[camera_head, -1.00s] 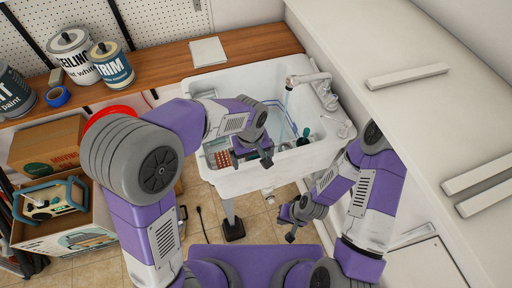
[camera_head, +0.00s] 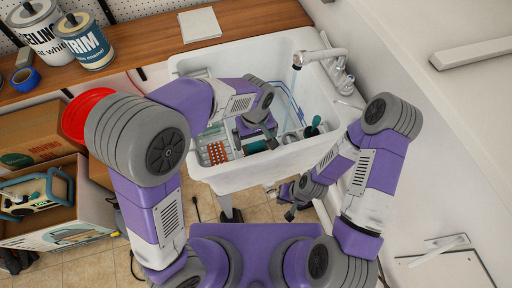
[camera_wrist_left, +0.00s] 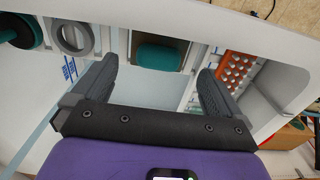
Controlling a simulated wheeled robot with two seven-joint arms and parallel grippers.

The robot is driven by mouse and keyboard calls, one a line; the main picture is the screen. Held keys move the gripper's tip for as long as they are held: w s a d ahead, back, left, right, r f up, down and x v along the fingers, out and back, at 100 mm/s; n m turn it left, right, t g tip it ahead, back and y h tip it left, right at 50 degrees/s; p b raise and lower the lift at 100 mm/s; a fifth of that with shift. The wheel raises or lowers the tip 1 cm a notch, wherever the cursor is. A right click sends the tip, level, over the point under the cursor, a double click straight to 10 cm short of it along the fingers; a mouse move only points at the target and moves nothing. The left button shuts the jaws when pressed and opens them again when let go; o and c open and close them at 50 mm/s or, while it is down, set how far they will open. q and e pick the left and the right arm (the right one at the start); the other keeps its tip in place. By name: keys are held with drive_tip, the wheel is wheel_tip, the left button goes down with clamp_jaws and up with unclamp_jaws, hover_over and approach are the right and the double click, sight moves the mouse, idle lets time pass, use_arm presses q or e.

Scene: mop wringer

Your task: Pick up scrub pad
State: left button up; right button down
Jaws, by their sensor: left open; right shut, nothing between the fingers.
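A teal-green pad, which looks like the scrub pad (camera_wrist_left: 160,54), lies in a small compartment of a white tray at the sink's near side. In the head view a bit of the teal pad (camera_head: 256,146) shows by my left gripper. My left gripper (camera_head: 256,143) is open above it. In the left wrist view the pad shows between and beyond the two open fingers (camera_wrist_left: 158,72), not clearly touching either; its near part is partly hidden. My right gripper (camera_head: 291,202) is shut and empty, low in front of the sink.
An orange perforated piece (camera_wrist_left: 236,70) sits right of the pad in the wrist view. A grey ring (camera_wrist_left: 72,38) and a dark green round thing (camera_wrist_left: 18,30) are left. The white sink (camera_head: 245,178) has a faucet (camera_head: 318,55) at its far right. Cans (camera_head: 84,42) stand on the wooden counter.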

sight(256, 145)
use_arm(q)
wheel_tip(256, 145, down, 4)
drive_tip(key=shift+d+f+b, duration=0.15)
drive_tip(key=shift+f+b, duration=0.05)
drive_tip(key=shift+b, duration=0.25)
drive_tip(key=shift+c, duration=0.5)
drive_tip(key=c, duration=0.9)
drive_tip(key=shift+o, duration=0.2)
wheel_tip(256, 145, up, 10)
drive_tip(key=shift+r+p, duration=0.1)
drive_tip(key=shift+p, duration=1.15)
